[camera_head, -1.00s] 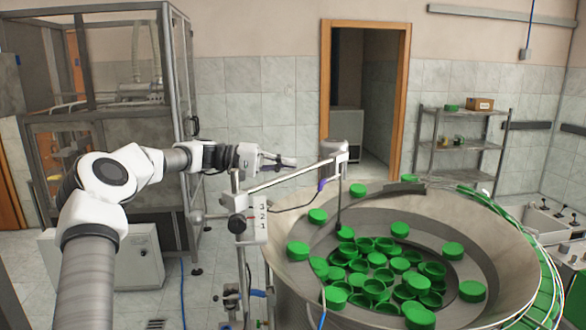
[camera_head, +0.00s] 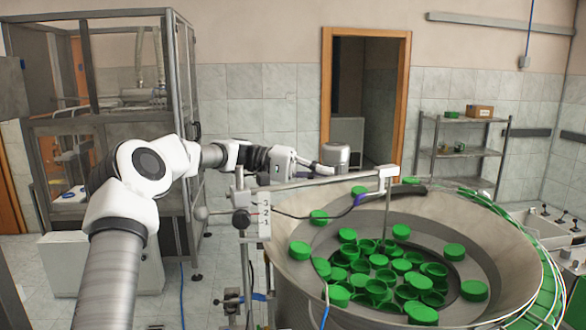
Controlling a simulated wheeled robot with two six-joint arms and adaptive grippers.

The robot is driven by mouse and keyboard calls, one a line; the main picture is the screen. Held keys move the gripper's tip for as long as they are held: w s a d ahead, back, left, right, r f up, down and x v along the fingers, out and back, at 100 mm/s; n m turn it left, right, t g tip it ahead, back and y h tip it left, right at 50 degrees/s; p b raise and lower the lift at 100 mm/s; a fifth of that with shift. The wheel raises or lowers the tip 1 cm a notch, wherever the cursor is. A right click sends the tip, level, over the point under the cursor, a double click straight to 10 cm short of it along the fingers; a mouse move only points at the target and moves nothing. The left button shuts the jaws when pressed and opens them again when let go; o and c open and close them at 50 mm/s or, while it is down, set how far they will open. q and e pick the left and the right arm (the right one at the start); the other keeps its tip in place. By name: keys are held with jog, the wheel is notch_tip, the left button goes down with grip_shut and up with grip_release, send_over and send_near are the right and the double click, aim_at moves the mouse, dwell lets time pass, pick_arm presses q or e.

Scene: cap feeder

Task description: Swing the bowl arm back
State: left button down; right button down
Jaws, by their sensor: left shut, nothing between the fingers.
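The bowl arm is a thin pale bar (camera_head: 350,181) on an upright post at the bowl's left side. It reaches right over the bowl, and a dark rod (camera_head: 387,212) hangs from its far end above the green caps. The round grey bowl (camera_head: 500,235) holds many green caps (camera_head: 375,287). My left gripper (camera_head: 326,169) is shut and empty, just behind the bar's middle. Its fingertips are close to the bar; I cannot tell whether they touch it. My right gripper is not in view.
A metal-framed glass cabinet (camera_head: 120,110) stands at the left. A grey cylinder (camera_head: 336,154) shows behind my gripper. A shelf rack (camera_head: 462,152) stands at the back right, near an open doorway (camera_head: 345,75). A white-labelled scale (camera_head: 264,222) and knob (camera_head: 241,219) sit on the post.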

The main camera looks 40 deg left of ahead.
pick_arm(q)
jog(key=shift+s+d+f+m+g, duration=0.1)
jog(key=shift+d+m+g, duration=0.3)
jog(key=shift+g, duration=0.1)
jog(key=shift+a, duration=0.1)
jog(key=v, duration=1.1)
jog(key=shift+a, duration=0.45)
jog(key=shift+s+f, duration=0.1)
jog(key=shift+s, duration=0.05)
